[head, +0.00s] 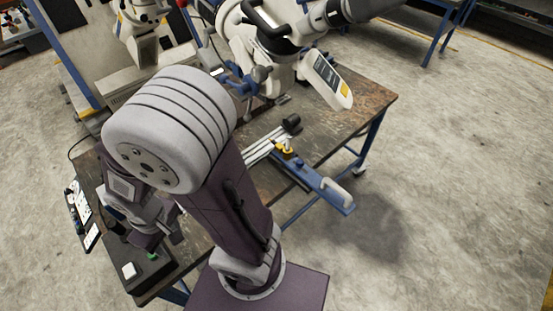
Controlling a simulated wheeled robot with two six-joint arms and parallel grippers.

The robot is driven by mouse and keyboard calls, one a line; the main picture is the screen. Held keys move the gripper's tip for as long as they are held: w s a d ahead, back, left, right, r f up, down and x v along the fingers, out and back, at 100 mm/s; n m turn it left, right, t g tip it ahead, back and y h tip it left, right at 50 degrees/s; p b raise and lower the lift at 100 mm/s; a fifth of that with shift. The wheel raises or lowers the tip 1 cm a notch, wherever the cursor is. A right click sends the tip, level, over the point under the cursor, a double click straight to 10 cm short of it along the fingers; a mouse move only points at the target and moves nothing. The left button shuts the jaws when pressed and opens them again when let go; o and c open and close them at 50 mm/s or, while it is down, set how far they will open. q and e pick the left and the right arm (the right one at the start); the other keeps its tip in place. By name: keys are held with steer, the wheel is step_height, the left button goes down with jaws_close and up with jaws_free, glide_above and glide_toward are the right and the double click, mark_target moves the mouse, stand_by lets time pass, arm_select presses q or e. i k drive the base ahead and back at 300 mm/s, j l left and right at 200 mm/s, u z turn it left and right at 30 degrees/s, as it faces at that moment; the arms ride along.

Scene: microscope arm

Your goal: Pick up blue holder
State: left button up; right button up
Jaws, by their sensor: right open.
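A long blue piece (313,178), which looks like the blue holder, lies across the right front edge of the dark worktable (350,105). A pale grey grip sits on its outer end, and a small yellow part (286,148) is by its inner end. My right gripper (151,243) is at the lower left, over the table's left end, well apart from the blue piece. It is open and partly hidden by its own arm; I see nothing held in it. My left gripper is not in view.
A white jointed arm (262,52) with a screen panel (327,80) hangs over the table's back. Silver rails (262,147) and a black cylinder (292,123) lie beside the blue piece. A black box (145,272) is at lower left. The floor on the right is clear.

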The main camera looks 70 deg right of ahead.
mark_target(339, 198)
steer(key=z, duration=2.9)
steer(key=i+l+u, duration=0.1)
steer(key=u, duration=0.3)
steer(key=i+l+u, duration=0.2)
steer(key=u, duration=0.2)
steer(key=i+l+u, duration=0.25)
steer(key=u, duration=0.15)
